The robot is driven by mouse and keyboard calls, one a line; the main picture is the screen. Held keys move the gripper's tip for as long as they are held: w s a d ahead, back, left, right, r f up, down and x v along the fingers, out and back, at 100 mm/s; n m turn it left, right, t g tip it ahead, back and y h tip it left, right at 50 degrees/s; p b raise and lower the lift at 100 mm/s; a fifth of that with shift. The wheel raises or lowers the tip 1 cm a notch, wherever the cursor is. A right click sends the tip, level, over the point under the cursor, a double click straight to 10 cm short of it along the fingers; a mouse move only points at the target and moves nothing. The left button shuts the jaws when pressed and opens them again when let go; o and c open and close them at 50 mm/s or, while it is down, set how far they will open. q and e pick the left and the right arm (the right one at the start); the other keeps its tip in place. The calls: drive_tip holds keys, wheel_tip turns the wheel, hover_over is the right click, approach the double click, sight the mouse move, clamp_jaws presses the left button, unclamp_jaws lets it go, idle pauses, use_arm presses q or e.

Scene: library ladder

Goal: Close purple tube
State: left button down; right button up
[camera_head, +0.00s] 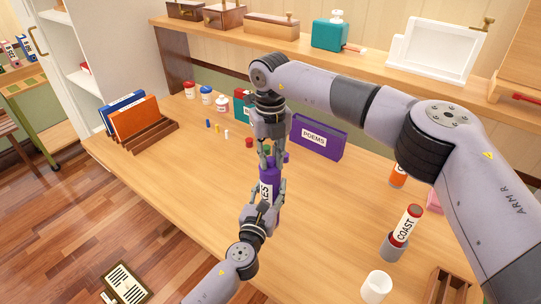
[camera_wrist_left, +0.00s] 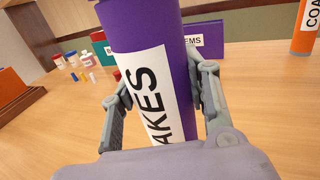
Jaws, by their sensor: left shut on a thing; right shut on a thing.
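The purple tube (camera_head: 269,172) is near the middle of the head view, with a white label whose visible letters end in "ES". It also fills the middle of the left wrist view (camera_wrist_left: 185,75), slightly tilted, its label reading "AKES". My left gripper (camera_head: 264,194) is shut around the tube. My right gripper (camera_head: 271,160) points down right at the tube's top end and is shut on a small piece there. The fingers mostly hide that piece, so I cannot tell whether it is seated on the tube. A small purple piece (camera_head: 286,157) shows just right of these fingers.
A purple "POEMS" box (camera_head: 318,138) stands behind the tube. Small red (camera_head: 249,142) and green pieces lie close by. A "COAST" tube (camera_head: 408,224) in a grey holder and a white cup (camera_head: 376,287) are at the right. The left tabletop is mostly clear.

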drive_tip(key=shift+f, duration=0.2)
drive_tip(key=o, duration=0.9)
wheel_tip(320, 180, up, 12)
use_arm(q)
drive_tip(key=c, duration=0.8)
unclamp_jaws()
